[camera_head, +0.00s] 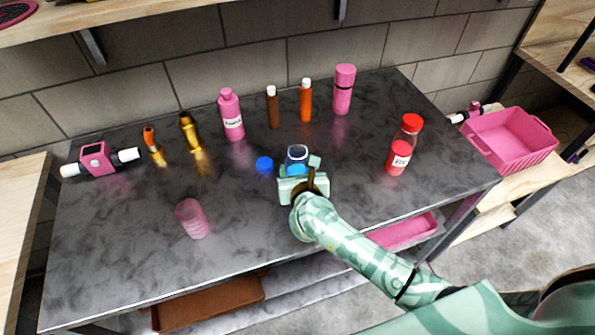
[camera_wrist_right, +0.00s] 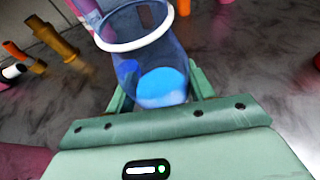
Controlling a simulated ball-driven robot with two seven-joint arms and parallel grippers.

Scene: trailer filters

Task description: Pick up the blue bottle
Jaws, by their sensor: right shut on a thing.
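The blue bottle (camera_head: 297,153) is a see-through blue vessel with an open top, near the middle of the dark table. In the right wrist view the bottle (camera_wrist_right: 140,48) shows a pale rim and a brighter blue base, and it leans in the picture. My right gripper (camera_head: 299,166) is shut on it, with one green finger on each side; the fingers also show in the wrist view (camera_wrist_right: 158,90). I cannot tell whether the bottle's base touches the table. A round blue cap (camera_head: 264,164) lies on the table just left of the bottle. My left gripper is not in view.
Behind stand a pink bottle (camera_head: 231,116), a brown bottle (camera_head: 272,108), an orange bottle (camera_head: 306,101) and a pink flask (camera_head: 343,92). A red-capped jar (camera_head: 403,146) stands right.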

